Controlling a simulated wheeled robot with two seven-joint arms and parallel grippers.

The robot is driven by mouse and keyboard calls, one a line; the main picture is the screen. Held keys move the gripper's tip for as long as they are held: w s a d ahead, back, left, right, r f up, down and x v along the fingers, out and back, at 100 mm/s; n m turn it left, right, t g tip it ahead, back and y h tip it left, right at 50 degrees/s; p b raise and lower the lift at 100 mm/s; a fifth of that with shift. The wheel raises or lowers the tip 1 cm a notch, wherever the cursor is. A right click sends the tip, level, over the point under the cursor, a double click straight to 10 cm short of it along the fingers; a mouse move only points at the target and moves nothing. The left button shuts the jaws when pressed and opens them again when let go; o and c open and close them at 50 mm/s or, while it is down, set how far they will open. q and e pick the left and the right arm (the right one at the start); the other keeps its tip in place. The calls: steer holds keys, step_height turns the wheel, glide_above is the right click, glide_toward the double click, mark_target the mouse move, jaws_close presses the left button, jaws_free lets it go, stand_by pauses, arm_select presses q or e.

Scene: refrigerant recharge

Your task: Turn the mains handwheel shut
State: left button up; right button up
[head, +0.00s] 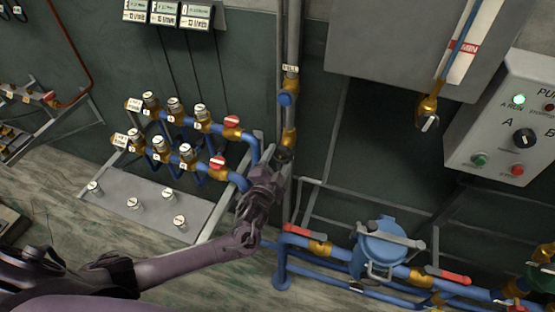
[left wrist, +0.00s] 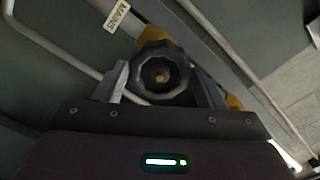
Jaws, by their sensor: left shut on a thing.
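The mains handwheel (left wrist: 159,76) is a dark, scalloped wheel with a brass-coloured centre, seen nearly face-on in the left wrist view. A tag reading MAINS (left wrist: 117,15) is beside it on the upper left. My left gripper (left wrist: 163,86) is shut on the wheel, with one finger on each side of its rim. In the head view my left gripper (head: 273,168) reaches up to the vertical pipe, and the handwheel (head: 285,154) is mostly hidden behind it. My right gripper is not in view.
A blue valve (head: 285,99) tagged FILL is higher on the same pipe. A manifold with red-handled valves (head: 232,121) stands close on the left. A blue strainer (head: 384,245) and red-levered pipes are at lower right. A control box (head: 508,125) is at far right.

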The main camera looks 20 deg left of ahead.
arm_select(q)
steer(key=m, duration=0.2)
steer(key=shift+w+r+m+p, duration=0.1)
steer(key=shift+r+m+p, duration=0.2)
steer(key=shift+f+m, duration=0.1)
steer(key=shift+m, duration=0.2)
steer(key=shift+r+m+p, duration=0.2)
steer(key=shift+m+p, duration=0.2)
steer(key=shift+m, duration=1.2)
steer(key=shift+f+m+p, duration=0.15)
steer(key=shift+m+p, duration=0.2)
steer(key=shift+m, duration=0.45)
steer(key=o, duration=1)
steer(key=shift+c, duration=0.2)
